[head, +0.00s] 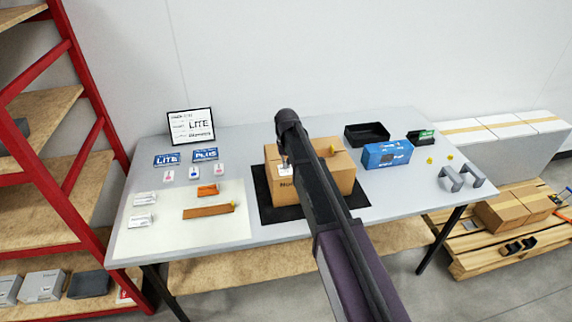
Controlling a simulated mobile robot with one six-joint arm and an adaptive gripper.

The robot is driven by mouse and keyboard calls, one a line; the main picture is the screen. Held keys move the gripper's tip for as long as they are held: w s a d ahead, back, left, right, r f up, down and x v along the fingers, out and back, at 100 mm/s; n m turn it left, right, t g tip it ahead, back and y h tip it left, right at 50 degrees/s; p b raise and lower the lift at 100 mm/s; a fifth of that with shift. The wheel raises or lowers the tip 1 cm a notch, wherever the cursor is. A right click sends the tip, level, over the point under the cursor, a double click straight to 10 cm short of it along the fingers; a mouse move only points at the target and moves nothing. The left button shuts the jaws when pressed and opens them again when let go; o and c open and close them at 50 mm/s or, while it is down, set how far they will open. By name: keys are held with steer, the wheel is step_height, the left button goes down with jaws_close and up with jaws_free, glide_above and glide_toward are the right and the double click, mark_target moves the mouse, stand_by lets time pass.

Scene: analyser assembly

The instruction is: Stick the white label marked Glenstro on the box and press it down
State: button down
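The cardboard box (340,172) stands on a black mat (268,212) in the middle of the table. My arm crosses in front of it and hides part of its front and top. My gripper (284,160) points down at the box's upper left front and is small and partly hidden, so its opening cannot be told. A white label (287,171) shows at the gripper's tip, against the box's front face; its print is unreadable. I cannot tell whether it is stuck or held. Two other white labels (145,199) (140,220) lie on the pale sheet at the left, too small to read.
A framed sign (191,126), blue LITE and PLUS cards, small tags and orange-brown strips (208,211) lie left. A black tray (367,134), blue box (387,154) and grey brackets (462,178) are right. A red shelf rack (60,150) stands beside the table's left end.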

steer(key=shift+r+p, duration=2.45)
steer(key=shift+r, duration=0.2)
steer(key=s+d+m, duration=0.3)
steer(key=s+d, duration=2)
steer(key=s, duration=0.3)
steer(key=shift+f, duration=0.15)
steer(key=shift+a, duration=0.1)
